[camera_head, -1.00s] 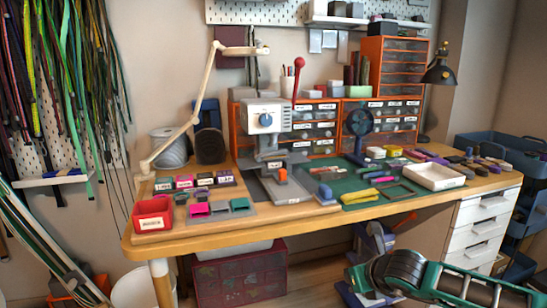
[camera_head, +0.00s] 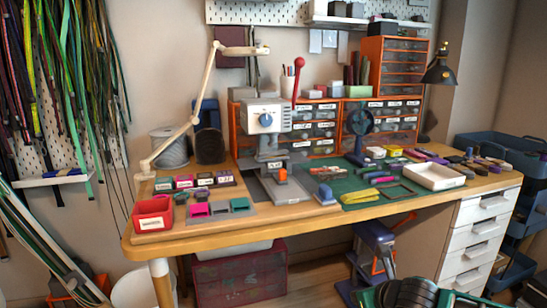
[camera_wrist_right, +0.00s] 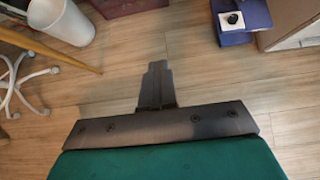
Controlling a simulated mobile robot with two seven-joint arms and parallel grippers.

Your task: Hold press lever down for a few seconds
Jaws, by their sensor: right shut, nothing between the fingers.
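The press (camera_head: 266,118) is a white-and-grey machine with a blue knob, standing upright on the wooden workbench. Its lever (camera_head: 297,78), with a red ball on top, rises at the right of the press head and points up. An orange piece (camera_head: 282,175) sits at the press base. My right gripper (camera_wrist_right: 157,78) shows in the right wrist view, shut and empty, above the wooden floor and away from the press. In the head view only part of my right arm shows, at the bottom right edge. My left gripper is out of view.
The workbench (camera_head: 190,239) holds a red bin (camera_head: 153,214), a green mat (camera_head: 345,187), a white tray (camera_head: 434,176) and small parts. A cream lamp arm (camera_head: 203,95) stands left of the press. Drawer units stand behind it. A blue stool-like object (camera_head: 374,236) is under the bench.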

